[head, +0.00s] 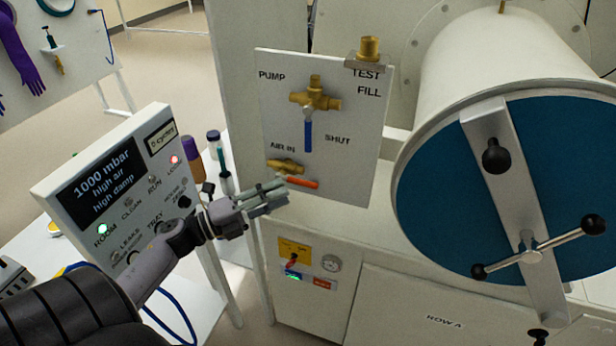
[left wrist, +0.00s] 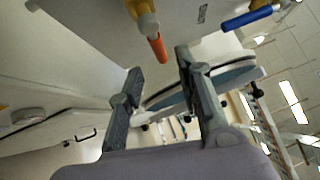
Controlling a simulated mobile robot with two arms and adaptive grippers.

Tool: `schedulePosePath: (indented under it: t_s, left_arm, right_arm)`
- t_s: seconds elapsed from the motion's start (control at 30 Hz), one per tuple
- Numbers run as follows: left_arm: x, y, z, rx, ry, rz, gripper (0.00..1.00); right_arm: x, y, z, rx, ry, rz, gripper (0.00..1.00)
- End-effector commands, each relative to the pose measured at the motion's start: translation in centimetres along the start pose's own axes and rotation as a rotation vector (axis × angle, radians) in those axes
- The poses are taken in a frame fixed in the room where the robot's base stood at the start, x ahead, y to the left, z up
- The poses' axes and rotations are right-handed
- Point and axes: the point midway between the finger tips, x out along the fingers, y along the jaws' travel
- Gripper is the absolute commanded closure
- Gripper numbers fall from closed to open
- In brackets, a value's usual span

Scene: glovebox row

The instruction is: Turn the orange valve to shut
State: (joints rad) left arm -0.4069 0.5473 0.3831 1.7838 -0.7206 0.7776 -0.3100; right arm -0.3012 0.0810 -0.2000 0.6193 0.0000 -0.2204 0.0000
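The orange valve has an orange lever (head: 298,182) on a brass body (head: 285,166), low on the white valve panel (head: 357,185) under the words AIR IN. The lever points right and slightly down. The word SHUT stands above and to its right. In the left wrist view the orange lever (left wrist: 157,48) shows just beyond and between my fingertips. My left gripper (head: 277,193) is just below and left of the lever in the head view. Its two fingers stand apart in the left wrist view (left wrist: 160,64), with nothing held. My right gripper is not in view.
A blue-handled brass valve (head: 308,130) sits above, its lever pointing down. A control box (head: 130,165) reading 1000 mbar stands left of my arm. A large round blue door (head: 440,190) with a clamp bar is at right. A small switch panel (head: 305,268) is below.

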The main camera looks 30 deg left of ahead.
Motion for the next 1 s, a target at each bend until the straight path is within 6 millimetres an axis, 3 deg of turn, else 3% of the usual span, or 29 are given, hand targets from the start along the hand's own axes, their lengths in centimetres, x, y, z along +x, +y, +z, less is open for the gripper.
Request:
schedulePosePath:
  t_s: [0.2, 0.4, 0.8, 1.0]
  left_arm:
    - [4.7, -0.4, 0.1, -0.001, -0.002, -0.003, 0.68]
    - [7.2, -0.2, 0.1, -0.001, -0.002, -0.002, 0.68]
    - [7.9, 0.1, 0.0, -0.001, -0.001, 0.0, 0.68]
    - [7.9, 0.1, 0.0, -0.001, -0.001, 0.0, 0.8]
  right_arm:
    - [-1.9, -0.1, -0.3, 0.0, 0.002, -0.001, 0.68]
    - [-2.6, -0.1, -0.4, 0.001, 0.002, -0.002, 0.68]
    - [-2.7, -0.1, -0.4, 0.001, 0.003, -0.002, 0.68]
    - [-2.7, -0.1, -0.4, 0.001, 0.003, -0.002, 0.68]
